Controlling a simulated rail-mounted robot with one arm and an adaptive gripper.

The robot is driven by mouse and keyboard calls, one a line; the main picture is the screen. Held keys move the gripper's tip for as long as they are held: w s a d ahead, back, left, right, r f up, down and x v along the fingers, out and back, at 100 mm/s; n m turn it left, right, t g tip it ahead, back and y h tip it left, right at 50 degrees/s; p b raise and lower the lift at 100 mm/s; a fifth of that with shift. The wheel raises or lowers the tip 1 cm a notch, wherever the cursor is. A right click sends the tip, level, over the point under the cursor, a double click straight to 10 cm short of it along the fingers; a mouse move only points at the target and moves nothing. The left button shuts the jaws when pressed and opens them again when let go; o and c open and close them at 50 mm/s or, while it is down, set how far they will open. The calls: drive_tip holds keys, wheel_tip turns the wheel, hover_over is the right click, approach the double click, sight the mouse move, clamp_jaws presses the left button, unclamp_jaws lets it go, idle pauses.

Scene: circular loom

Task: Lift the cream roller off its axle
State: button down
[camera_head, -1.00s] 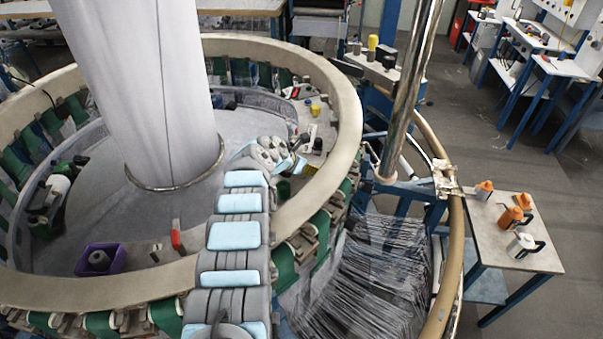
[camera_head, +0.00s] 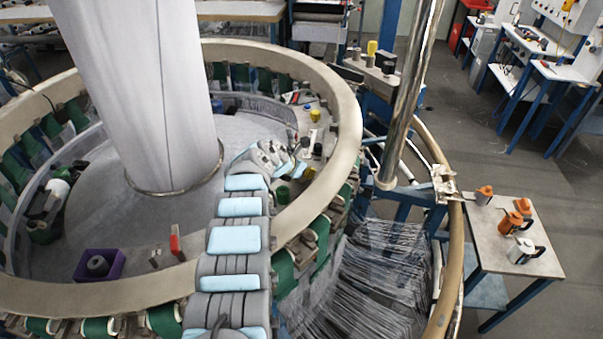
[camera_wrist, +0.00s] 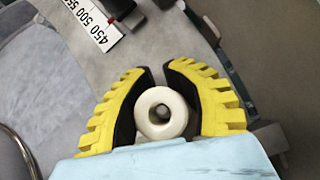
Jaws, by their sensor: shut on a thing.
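In the wrist view, the cream roller (camera_wrist: 150,98) shows end-on as a thick pale ring with a dark hole, and a greyish round piece shows within it. My gripper (camera_wrist: 160,72) has yellow, black-lined fingers curved round the roller from both sides, shut on it. The fingertips are close together just beyond the roller. I cannot tell whether the roller still sits on its axle. In the head view, my arm reaches over the loom's pale ring, and its wrist hides the roller and most of the gripper.
The broad pale loom ring (camera_head: 345,95) curves round the work area. A white fabric column (camera_head: 150,90) rises at left. A purple box (camera_head: 99,265) with a grey spool stands inside the ring. A metal pole (camera_head: 405,110) and a side table (camera_head: 485,235) are at right.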

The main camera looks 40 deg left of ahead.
drive_tip(key=shift+s+r+p, duration=0.1)
drive_tip(key=shift+r+p, duration=0.6)
wheel_tip(320, 180, up, 2)
drive_tip(key=shift+p, duration=0.9)
drive_tip(key=shift+s+d+r+p, duration=0.1)
drive_tip(key=shift+s+r+p, duration=0.1)
drive_tip(key=shift+r+p, duration=0.3)
drive_tip(key=shift+w+r, duration=0.1)
drive_tip(key=shift+r, duration=0.5)
drive_tip(key=shift+p, duration=0.3)
drive_tip(key=shift+r, duration=1.8)
drive_tip(key=c, duration=1.4)
unclamp_jaws()
drive_tip(key=shift+c, duration=0.2)
